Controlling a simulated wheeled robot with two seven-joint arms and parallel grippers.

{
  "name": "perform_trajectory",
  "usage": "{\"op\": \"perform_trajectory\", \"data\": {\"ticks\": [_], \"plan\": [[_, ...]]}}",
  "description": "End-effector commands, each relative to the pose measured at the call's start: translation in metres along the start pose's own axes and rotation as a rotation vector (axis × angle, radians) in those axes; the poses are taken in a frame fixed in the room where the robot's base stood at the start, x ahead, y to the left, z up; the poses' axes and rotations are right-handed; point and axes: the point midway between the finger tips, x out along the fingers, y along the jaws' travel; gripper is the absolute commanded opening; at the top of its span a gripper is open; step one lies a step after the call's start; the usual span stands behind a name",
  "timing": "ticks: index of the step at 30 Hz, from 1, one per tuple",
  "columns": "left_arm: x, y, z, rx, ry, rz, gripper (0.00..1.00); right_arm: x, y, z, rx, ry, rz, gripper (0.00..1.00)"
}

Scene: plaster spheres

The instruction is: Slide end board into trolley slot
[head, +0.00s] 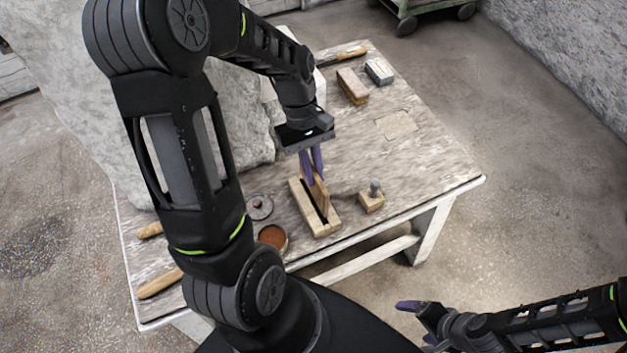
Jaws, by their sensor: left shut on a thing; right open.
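A thin tan wooden end board (321,198) is held upright between the purple fingers of my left gripper (312,181), which is shut on it. Its upper part is partly hidden by the fingers. Directly below is the wooden trolley (325,229), a pale block with a long dark slot, near the table's front edge. The board stands over or in the slot; I cannot tell how deep its lower edge sits. My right gripper (420,322) is open and empty at the lower right, off the table and low in front of it.
A small wooden block with a grey knob (372,197) stands right of the trolley on the worn table (420,165). A reddish-brown bowl (272,237) and a grey disc (259,207) lie left. A brick-like block (352,86) and grey block (379,72) lie further back.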

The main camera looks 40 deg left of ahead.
Motion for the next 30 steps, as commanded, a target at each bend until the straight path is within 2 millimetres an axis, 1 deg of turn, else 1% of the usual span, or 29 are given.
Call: {"op": "perform_trajectory", "data": {"ticks": [1, 3, 6, 9, 30], "plan": [[-0.011, 0.001, 0.004, 0.002, 0.004, 0.003, 0.0, -0.001, -0.001, 0.0, 0.0, 0.0, 0.0, 0.88], [-0.022, 0.001, 0.009, 0.001, 0.003, 0.002, 0.0, -0.002, -0.001, 0.0, 0.0, 0.0, 0.0, 0.88], [-0.033, 0.001, 0.013, 0.001, 0.002, 0.001, 0.0, -0.003, -0.001, 0.0, 0.0, 0.0, 0.0, 0.88], [-0.038, 0.001, 0.016, 0.001, 0.001, 0.001, 0.0, -0.003, -0.001, 0.0, 0.0, 0.0, 0.0, 0.88], [-0.039, 0.003, 0.016, 0.012, -0.001, -0.004, 0.0, -0.003, -0.001, 0.0, 0.0, 0.0, 0.0, 0.88]]}}
